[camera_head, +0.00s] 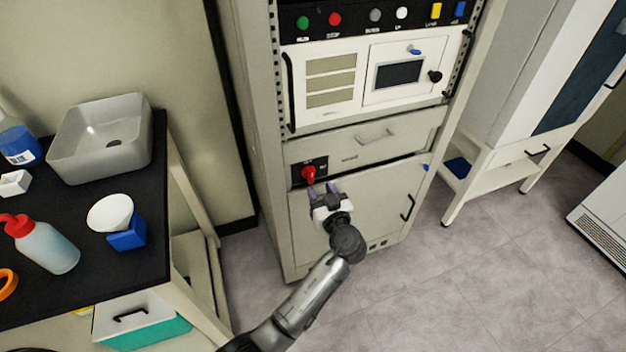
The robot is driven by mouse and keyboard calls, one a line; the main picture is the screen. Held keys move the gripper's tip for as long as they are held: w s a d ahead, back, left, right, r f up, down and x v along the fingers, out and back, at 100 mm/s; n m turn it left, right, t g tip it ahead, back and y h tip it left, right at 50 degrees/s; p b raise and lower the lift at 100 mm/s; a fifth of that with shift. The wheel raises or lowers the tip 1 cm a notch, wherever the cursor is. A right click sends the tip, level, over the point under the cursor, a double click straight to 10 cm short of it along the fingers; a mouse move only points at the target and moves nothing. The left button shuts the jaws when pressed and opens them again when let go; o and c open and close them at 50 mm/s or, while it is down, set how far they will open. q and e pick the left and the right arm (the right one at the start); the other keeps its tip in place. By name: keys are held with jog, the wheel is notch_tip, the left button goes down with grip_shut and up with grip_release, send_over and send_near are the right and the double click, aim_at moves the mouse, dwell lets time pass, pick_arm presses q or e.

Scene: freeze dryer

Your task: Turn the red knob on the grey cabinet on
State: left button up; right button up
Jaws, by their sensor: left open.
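The red knob (309,174) sits on a black plate on the front of the grey cabinet (290,225), below a drawer. Its grip looks close to upright; the plate's lettering is too small to read. My left gripper (322,189) is open just below and slightly right of the knob, with its fingers pointing up toward the cabinet front. I cannot tell whether a fingertip touches the knob. My right gripper is not in view.
A black bench (90,280) at left holds a grey basin (101,138), a red-capped bottle (50,247) and a blue box (127,236). Coloured buttons (335,19) line the cabinet top. A cabinet door handle (408,208) sticks out at right. Floor (430,290) at right is clear.

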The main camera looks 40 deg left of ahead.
aim_at(312, 175)
pick_arm(q)
jog(key=shift+b+x, duration=0.65)
jog(key=shift+x, duration=2.35)
jog(key=shift+c, duration=0.3)
grip_shut()
